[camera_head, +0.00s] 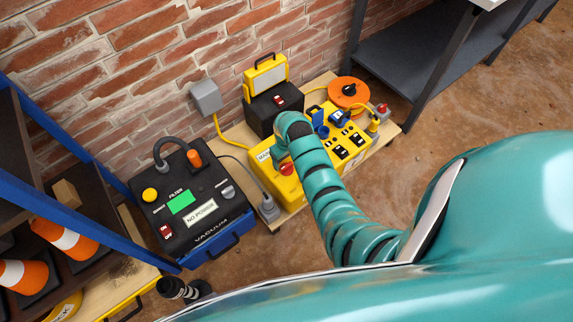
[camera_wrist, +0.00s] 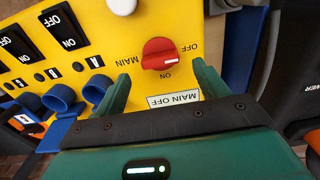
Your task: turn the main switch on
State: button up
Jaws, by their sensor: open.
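The main switch is a red rotary knob (camera_wrist: 158,53) on a yellow panel (camera_wrist: 130,25). A white label (camera_wrist: 173,99) under the knob reads MAIN OFF. My gripper (camera_wrist: 164,80) is open, with one green finger on each side just below the knob; I cannot tell whether either touches the panel. In the head view the red knob (camera_head: 286,169) shows at the front left of the yellow box (camera_head: 262,180), beside the end of my arm.
Black ON/OFF rocker switches (camera_wrist: 62,24) and blue socket covers (camera_wrist: 60,97) lie left of the knob. A vacuum unit (camera_head: 150,222) reading NO POWER stands left of the box. A yellow lamp (camera_head: 265,75), an orange cable reel (camera_head: 347,91) and the brick wall are behind.

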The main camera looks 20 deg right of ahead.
aim_at(286, 166)
jog(key=shift+f, duration=1.8)
jog(key=c, duration=1)
